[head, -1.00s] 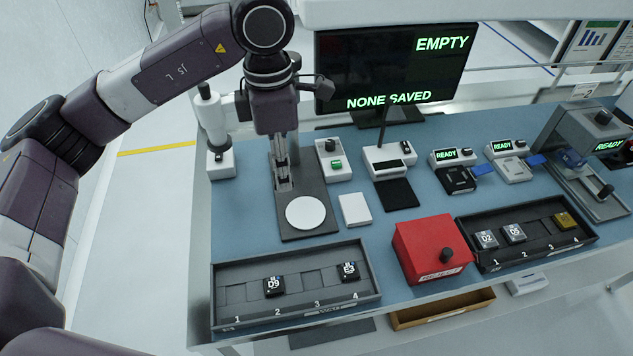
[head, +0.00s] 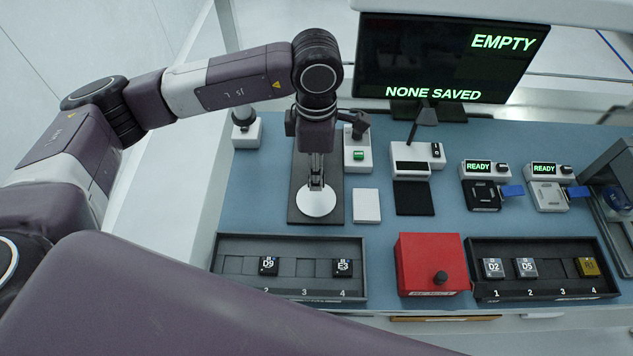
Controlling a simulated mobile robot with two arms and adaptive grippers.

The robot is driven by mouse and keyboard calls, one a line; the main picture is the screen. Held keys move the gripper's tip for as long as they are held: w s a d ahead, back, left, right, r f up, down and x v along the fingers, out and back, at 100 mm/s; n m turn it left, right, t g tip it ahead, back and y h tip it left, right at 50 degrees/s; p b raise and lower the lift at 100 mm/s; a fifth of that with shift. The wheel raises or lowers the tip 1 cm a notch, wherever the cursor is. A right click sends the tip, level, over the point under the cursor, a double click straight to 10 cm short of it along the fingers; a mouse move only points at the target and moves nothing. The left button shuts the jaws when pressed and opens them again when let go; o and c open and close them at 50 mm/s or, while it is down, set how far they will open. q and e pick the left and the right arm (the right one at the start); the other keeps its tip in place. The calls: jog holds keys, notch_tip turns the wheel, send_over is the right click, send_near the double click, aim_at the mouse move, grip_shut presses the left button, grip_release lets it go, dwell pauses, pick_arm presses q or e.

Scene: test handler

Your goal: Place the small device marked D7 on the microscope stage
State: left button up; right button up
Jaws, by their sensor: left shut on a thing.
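My left gripper (head: 316,184) points down just over the round white microscope stage (head: 316,203). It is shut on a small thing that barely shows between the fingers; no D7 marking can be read. I cannot tell whether that thing touches the stage. The stage is a pale disc on a dark base plate (head: 334,216); my gripper and wrist hide much of what stands behind it. No device marked D7 shows in either tray. My right gripper is out of view.
The front left tray (head: 230,290) holds D9 and E3. The right tray (head: 540,243) holds D2, D5 and a gold device. A red box (head: 420,255) stands between them. A white pad (head: 366,205) lies right of the stage. The monitor (head: 450,60) reads EMPTY, NONE SAVED.

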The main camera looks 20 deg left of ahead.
aim_at(316, 199)
pick_arm(q)
notch_tip(316, 199, down, 3)
jog(key=shift+r+p, duration=0.1)
jog(key=shift+p, duration=0.2)
notch_tip(316, 199, down, 4)
jog(key=shift+f+p, duration=0.1)
jog(key=shift+p, duration=0.55)
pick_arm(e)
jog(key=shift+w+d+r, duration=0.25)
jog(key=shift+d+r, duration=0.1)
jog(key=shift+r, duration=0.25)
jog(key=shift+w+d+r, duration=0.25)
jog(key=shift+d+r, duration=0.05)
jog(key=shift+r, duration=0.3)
pick_arm(q)
jog(key=shift+f, duration=0.15)
jog(key=o, duration=1.1)
jog(key=shift+c, duration=0.2)
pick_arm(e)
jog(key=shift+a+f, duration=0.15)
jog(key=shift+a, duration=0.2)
